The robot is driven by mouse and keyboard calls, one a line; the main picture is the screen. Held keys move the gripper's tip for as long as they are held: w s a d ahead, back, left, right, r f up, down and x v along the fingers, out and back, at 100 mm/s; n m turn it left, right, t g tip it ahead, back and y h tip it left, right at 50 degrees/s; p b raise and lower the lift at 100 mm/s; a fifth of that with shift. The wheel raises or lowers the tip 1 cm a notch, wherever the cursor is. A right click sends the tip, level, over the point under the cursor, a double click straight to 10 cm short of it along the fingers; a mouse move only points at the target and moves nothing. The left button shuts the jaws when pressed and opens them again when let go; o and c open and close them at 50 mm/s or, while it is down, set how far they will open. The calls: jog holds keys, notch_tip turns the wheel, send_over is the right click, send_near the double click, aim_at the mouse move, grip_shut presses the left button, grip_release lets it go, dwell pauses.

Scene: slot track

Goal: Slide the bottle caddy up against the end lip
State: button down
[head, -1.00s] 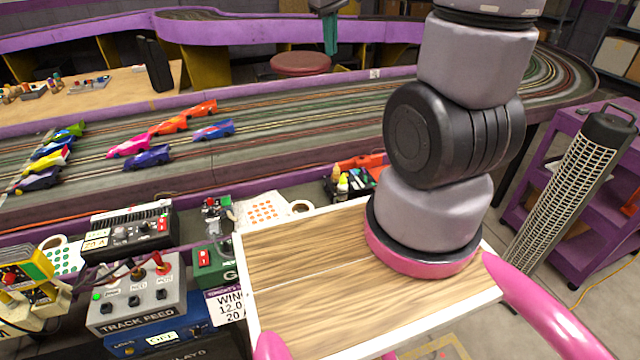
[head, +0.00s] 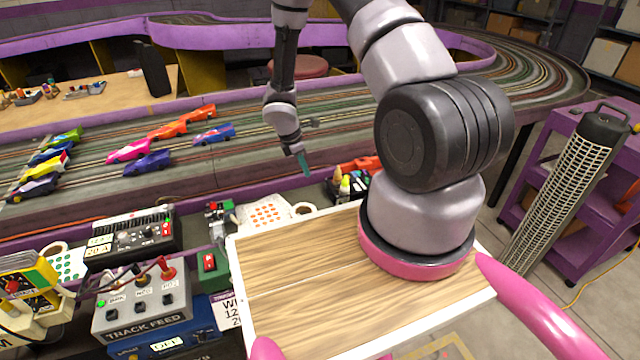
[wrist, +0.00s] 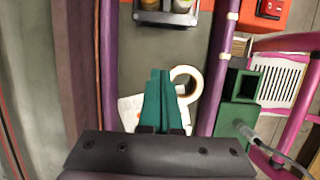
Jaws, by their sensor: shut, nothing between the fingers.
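The bottle caddy (head: 349,192) is a small dark tray holding several small bottles. It sits on the ledge beside the track, just behind my wooden deck, which with my arm's base hides part of it. In the wrist view the caddy (wrist: 150,17) shows at the top edge, partly cut off. My gripper (head: 305,166) has teal fingers, pressed together and empty, pointing down left of the caddy. In the wrist view the gripper (wrist: 158,72) is below the caddy, with a gap between them. I cannot make out the end lip for certain.
A white tape roll (wrist: 195,78) and a dotted sheet (head: 262,214) lie on the ledge near my fingers. A green box (wrist: 238,115) stands to the right in the wrist view. Purple rails (wrist: 222,60) border the ledge. Toy cars (head: 130,151) stand on the track.

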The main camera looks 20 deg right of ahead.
jog(key=x, duration=0.9)
jog(key=shift+s+f, duration=0.1)
jog(key=shift+f, duration=0.05)
jog(key=d, duration=0.3)
jog(key=shift+d+f, duration=0.1)
jog(key=shift+f, duration=0.2)
jog(key=shift+d, duration=0.5)
jog(key=d, duration=2.4)
